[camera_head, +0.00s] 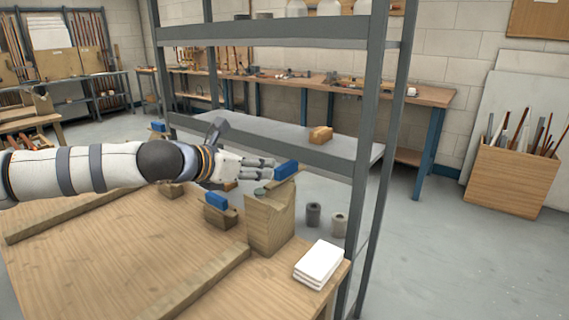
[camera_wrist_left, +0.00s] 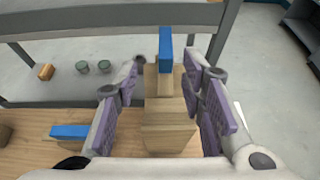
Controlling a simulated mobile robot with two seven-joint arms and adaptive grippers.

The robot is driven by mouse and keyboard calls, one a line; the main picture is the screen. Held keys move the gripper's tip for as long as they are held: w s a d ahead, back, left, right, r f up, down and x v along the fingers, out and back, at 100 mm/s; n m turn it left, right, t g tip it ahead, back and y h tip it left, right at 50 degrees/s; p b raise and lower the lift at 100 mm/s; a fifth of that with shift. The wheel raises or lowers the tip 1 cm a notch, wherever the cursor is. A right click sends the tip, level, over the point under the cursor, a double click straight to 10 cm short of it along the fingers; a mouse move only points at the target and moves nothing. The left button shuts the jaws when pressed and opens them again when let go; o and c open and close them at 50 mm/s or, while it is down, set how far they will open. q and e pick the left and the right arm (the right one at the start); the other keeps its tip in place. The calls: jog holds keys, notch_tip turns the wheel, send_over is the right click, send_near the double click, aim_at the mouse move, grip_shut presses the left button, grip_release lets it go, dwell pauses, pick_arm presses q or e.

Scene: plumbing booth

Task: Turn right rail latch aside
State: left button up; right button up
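A blue-ended latch (camera_head: 286,169) lies on top of a notched wooden block (camera_head: 268,225) near the right end of the bench. In the left wrist view its blue end (camera_wrist_left: 165,50) points away, beyond the wooden block (camera_wrist_left: 168,130). My left gripper (camera_head: 268,168) is beside the blue end in the head view. In the left wrist view the gripper (camera_wrist_left: 166,88) has its fingers apart, one on each side of the latch; contact cannot be told. A second blue-ended latch (camera_head: 216,200) sits on a smaller wooden block to the left. My right gripper is out of view.
Long wooden rails (camera_head: 195,285) lie on the bench (camera_head: 110,265). White tiles (camera_head: 319,262) are stacked at its right corner. A metal shelf (camera_head: 290,148) stands close behind, its post (camera_head: 366,150) right of the gripper. Two grey cylinders (camera_head: 313,214) stand behind the block.

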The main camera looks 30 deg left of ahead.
aim_at(277, 174)
pick_arm(q)
jog(key=w+f, duration=0.1)
jog(key=w+d+f, duration=0.1)
jog(key=w, duration=0.1)
jog(key=shift+w+d+f, duration=0.15)
jog(key=shift+w, duration=0.15)
jog(key=shift+w+f+b, duration=0.9)
jog(key=shift+w+f, duration=0.15)
jog(key=shift+w, duration=0.1)
jog(key=x, duration=0.2)
jog(key=b+x, duration=0.1)
jog(key=shift+w+d+r, duration=0.1)
jog(key=shift+w+r, duration=0.15)
jog(key=shift+w, duration=0.25)
jog(key=shift+w+r, duration=0.1)
jog(key=shift+w, duration=0.1)
jog(key=shift+r, duration=0.25)
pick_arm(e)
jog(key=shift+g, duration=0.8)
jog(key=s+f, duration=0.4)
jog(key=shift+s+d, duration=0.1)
pick_arm(q)
grip_shut()
